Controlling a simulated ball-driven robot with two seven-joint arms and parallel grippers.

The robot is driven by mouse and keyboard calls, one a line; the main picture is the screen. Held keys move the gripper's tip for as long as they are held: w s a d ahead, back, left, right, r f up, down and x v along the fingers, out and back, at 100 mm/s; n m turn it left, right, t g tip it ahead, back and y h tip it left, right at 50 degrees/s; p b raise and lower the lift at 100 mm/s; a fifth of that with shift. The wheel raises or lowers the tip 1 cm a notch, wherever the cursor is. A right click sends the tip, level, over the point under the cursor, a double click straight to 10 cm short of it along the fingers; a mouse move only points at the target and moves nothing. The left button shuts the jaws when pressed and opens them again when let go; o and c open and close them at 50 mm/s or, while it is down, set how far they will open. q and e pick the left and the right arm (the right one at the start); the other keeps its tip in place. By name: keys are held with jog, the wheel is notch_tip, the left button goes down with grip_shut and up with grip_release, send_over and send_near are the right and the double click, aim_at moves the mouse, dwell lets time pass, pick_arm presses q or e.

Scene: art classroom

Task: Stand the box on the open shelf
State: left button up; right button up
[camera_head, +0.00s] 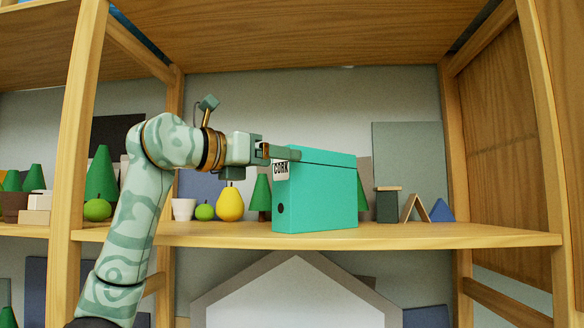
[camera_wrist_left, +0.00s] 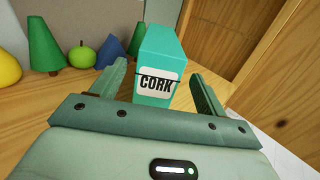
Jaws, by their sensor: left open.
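The teal box (camera_head: 316,195) with a CORK label stands upright on the open wooden shelf (camera_head: 420,236). In the left wrist view the box (camera_wrist_left: 163,48) stands between and ahead of the two fingers, its label facing me. My left gripper (camera_head: 283,152) is at the box's upper left edge in the head view; one finger overlaps the box's top there. In the left wrist view my left gripper (camera_wrist_left: 158,92) is open, with its fingers spread on either side of the label end. Whether a finger touches the box I cannot tell. My right gripper is not in view.
A yellow pear (camera_head: 230,204), a green apple (camera_head: 204,211) and a white cup (camera_head: 183,209) stand left of the box. A wooden triangle (camera_head: 413,208) and a blue wedge (camera_head: 441,211) stand to its right. Wooden posts (camera_head: 83,120) frame the shelf; its right front is clear.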

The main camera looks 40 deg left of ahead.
pick_arm(q)
jog(key=v, duration=0.6)
jog(key=shift+b, duration=0.35)
jog(key=shift+a, duration=0.1)
dwell(0.9)
